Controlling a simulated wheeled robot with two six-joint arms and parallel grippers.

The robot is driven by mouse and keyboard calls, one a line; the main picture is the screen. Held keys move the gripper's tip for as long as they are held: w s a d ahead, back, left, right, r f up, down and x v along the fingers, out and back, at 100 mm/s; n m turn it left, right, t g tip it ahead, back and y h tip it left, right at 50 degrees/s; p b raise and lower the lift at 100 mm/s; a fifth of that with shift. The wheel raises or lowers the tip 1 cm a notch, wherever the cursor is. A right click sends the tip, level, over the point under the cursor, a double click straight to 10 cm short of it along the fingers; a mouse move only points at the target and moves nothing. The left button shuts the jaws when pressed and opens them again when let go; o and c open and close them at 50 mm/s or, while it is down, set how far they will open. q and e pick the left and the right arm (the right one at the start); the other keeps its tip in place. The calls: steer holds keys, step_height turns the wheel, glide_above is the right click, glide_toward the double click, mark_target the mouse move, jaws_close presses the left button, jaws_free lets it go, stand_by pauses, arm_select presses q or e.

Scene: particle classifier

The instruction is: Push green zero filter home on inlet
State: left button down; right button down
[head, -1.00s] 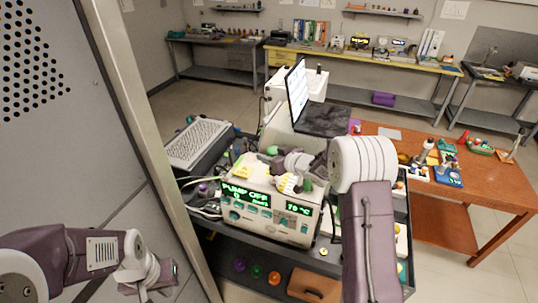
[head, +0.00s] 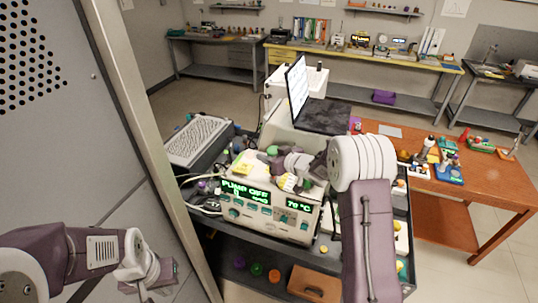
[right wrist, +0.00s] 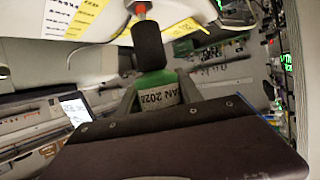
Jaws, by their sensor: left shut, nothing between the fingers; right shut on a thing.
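My right gripper (right wrist: 160,98) is shut on the green zero filter (right wrist: 153,80), which carries a pale date label. A dark cylinder (right wrist: 148,46) stands in line beyond the green body, with a red and metal tip (right wrist: 140,10) at its far end. I cannot tell how deep any joint there sits. In the head view the right gripper (head: 272,160) is low over the top of the white instrument, and a bit of green (head: 272,150) shows at its fingers. The inlet cannot be made out clearly there. My left gripper (head: 172,274) is shut and empty at lower left, away from the instrument.
The instrument (head: 272,212) has a lit "PUMP OFF" display and stands on a dark cart. An orange bench (head: 460,195) with tools is at right.

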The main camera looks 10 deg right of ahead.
steer(key=shift+f+b, duration=0.4)
steer(key=shift+f, duration=0.2)
steer(key=shift+f, duration=0.35)
steer(key=shift+f+b, duration=0.1)
steer(key=shift+b, duration=0.2)
steer(key=c, duration=0.7)
jaws_free()
steer(key=b+v, duration=0.1)
steer(key=v, duration=0.8)
steer(key=shift+b, duration=0.3)
